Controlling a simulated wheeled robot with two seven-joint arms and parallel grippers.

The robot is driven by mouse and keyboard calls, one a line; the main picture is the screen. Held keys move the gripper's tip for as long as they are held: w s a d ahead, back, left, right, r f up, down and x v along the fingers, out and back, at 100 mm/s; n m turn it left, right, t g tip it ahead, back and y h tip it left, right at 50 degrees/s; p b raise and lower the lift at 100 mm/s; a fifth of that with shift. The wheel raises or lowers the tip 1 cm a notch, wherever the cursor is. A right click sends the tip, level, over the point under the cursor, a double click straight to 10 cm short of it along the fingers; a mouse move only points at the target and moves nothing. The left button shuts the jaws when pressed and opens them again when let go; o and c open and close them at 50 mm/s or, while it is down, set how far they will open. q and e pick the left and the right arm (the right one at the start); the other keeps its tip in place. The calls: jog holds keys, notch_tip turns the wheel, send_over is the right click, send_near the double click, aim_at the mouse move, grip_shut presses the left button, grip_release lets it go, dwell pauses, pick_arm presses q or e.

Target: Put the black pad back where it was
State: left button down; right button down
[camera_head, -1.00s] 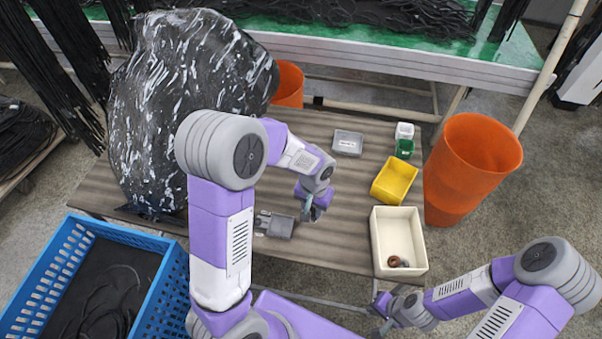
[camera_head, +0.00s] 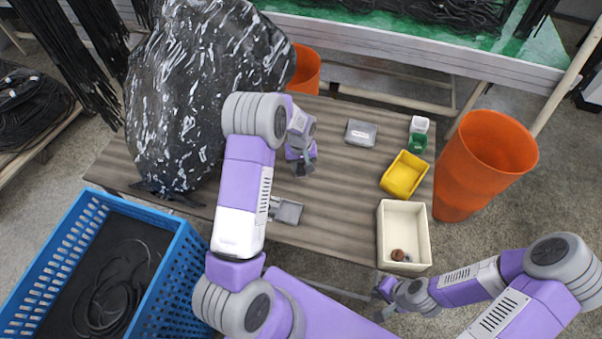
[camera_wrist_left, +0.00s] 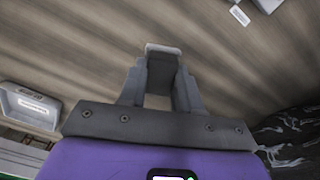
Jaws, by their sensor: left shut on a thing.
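My left gripper (camera_head: 303,170) is over the bare middle of the table, beyond the grey metal piece. In the left wrist view, its fingers (camera_wrist_left: 160,75) are shut on a small dark block, which I take to be the black pad (camera_wrist_left: 163,76). The arm and fingers hide the pad in the head view. I cannot tell how far above the table it is. My right gripper (camera_head: 382,300) is low, off the table's front edge; its fingers are too small to read.
A grey metal piece (camera_head: 287,212) lies near the front edge. A grey labelled box (camera_head: 361,133), yellow bin (camera_head: 404,175), green cup (camera_head: 417,141) and cream tray (camera_head: 404,225) stand to the right. A large black bag (camera_head: 190,100) fills the left. A blue crate (camera_head: 180,265) is in front.

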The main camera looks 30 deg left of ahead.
aim_at(301, 172)
pick_arm(q)
jog(key=shift+f, duration=2)
jog(key=shift+b, duration=0.35)
jog(key=c, duration=0.8)
grip_release()
jog(key=shift+f, duration=0.15)
jog(key=shift+r, duration=0.3)
notch_tip(301, 172, up, 12)
jog(key=shift+f+p, duration=0.1)
jog(key=shift+p, duration=0.8)
